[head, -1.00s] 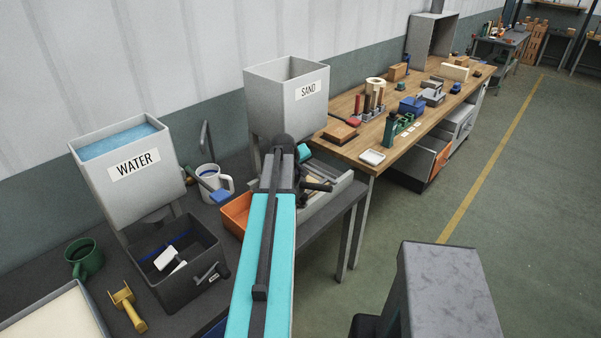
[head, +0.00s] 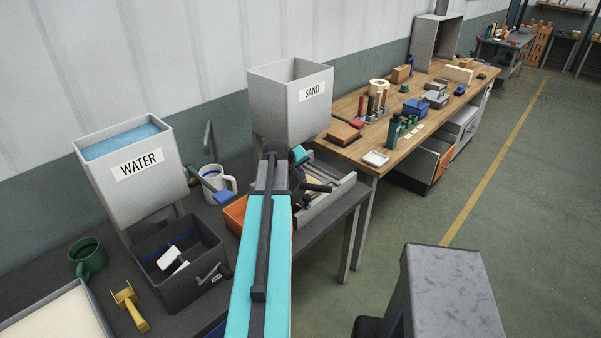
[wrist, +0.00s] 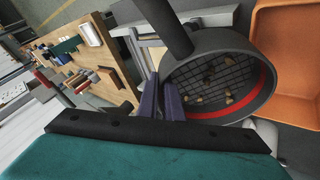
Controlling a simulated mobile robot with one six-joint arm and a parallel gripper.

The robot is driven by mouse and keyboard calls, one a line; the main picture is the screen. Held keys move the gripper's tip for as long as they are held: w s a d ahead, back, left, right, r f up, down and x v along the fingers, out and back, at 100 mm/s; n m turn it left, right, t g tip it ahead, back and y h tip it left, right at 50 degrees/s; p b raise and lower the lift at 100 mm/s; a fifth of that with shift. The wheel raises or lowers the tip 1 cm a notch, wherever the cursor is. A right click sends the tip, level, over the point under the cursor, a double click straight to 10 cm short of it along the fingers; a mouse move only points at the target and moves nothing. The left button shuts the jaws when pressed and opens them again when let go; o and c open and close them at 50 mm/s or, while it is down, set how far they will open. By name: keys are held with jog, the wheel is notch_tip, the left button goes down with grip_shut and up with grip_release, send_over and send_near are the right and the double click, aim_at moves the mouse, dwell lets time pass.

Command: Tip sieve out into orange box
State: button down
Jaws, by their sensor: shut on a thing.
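The sieve (wrist: 207,82) is a dark round pan with a mesh floor and a red band inside its wall. Several small tan bits lie on the mesh. My gripper (wrist: 172,98) is shut on the sieve at its near side in the wrist view, and a thick dark handle sticks out toward the top. The orange box (wrist: 290,65) is beside the sieve at the right of the wrist view, and the part of its floor in view is bare. In the head view the orange box (head: 235,214) is partly hidden behind my arm, and the sieve is mostly hidden.
A grey SAND hopper (head: 290,105) stands just behind my gripper. A WATER hopper (head: 132,170), a white mug (head: 217,183), a black bin (head: 182,270) and a yellow scoop (head: 130,305) are to the left. A wooden bench (head: 345,155) with many items lies to the right.

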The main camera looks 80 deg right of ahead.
jog(key=shift+w+a+r+g+h+b, duration=0.15)
jog(key=shift+w+a+h, duration=0.1)
jog(key=shift+w+a, duration=0.15)
jog(key=shift+w+a+r+g+h+b, duration=0.1)
jog(key=shift+w+a+g+h+b, duration=0.05)
jog(key=shift+w+a+h, duration=0.15)
dwell(0.4)
jog(key=shift+w+a+r+n+g+h+b, duration=0.15)
jog(key=shift+w+a+r+g+h+b, duration=0.35)
jog(key=shift+b, duration=0.45)
jog(key=shift+w+a+r+n+g+h+b, duration=0.2)
jog(key=shift+w+a+r+h+b, duration=0.15)
jog(key=shift+r+b, duration=0.45)
jog(key=shift+w+a+r+n+g+h+b, duration=0.15)
jog(key=shift+w+a+r+g+h+b, duration=0.25)
jog(key=shift+b, duration=0.7)
jog(key=shift+w+a+r+g+h+b, duration=0.4)
jog(key=shift+w+a+r+h+b, duration=0.25)
jog(key=shift+b, duration=0.9)
